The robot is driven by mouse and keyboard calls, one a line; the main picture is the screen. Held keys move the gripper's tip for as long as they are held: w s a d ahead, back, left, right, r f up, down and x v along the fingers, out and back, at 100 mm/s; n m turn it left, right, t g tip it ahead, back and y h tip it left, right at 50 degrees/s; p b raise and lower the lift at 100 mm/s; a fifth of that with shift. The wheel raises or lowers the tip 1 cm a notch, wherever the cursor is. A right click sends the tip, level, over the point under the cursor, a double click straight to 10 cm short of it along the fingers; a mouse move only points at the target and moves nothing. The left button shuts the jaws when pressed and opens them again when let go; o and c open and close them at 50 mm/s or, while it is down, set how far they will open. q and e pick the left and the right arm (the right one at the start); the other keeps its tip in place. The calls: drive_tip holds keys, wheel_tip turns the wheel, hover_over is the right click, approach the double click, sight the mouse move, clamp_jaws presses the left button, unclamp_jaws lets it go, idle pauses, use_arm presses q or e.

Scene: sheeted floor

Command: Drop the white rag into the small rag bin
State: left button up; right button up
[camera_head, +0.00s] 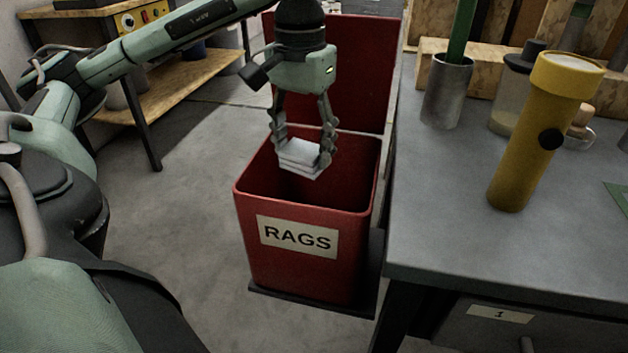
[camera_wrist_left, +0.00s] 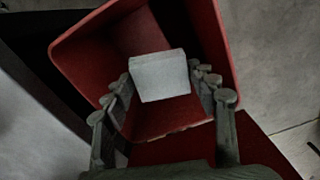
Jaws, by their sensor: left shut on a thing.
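The white rag (camera_head: 300,156) is a small folded stack held between the fingers of my left gripper (camera_head: 302,150). The gripper points down over the open mouth of the red rag bin (camera_head: 303,274), which bears a "RAGS" label. The rag is at about the height of the bin's rim, over the opening. In the left wrist view the rag (camera_wrist_left: 160,76) sits between the two fingers (camera_wrist_left: 162,95), with the bin's red inner walls (camera_wrist_left: 198,30) around it. The bin's lid (camera_head: 345,75) stands open behind it. The bin's floor is dark. My right gripper is not in view.
A wooden-shelved table (camera_head: 165,85) is at back left. The floor left of the bin is clear.

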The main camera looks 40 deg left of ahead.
use_arm(q)
drive_tip(key=o, duration=1.2)
drive_tip(key=shift+r, duration=0.1)
drive_tip(key=shift+r, duration=5.9)
drive_tip(key=shift+s+f, duration=0.1)
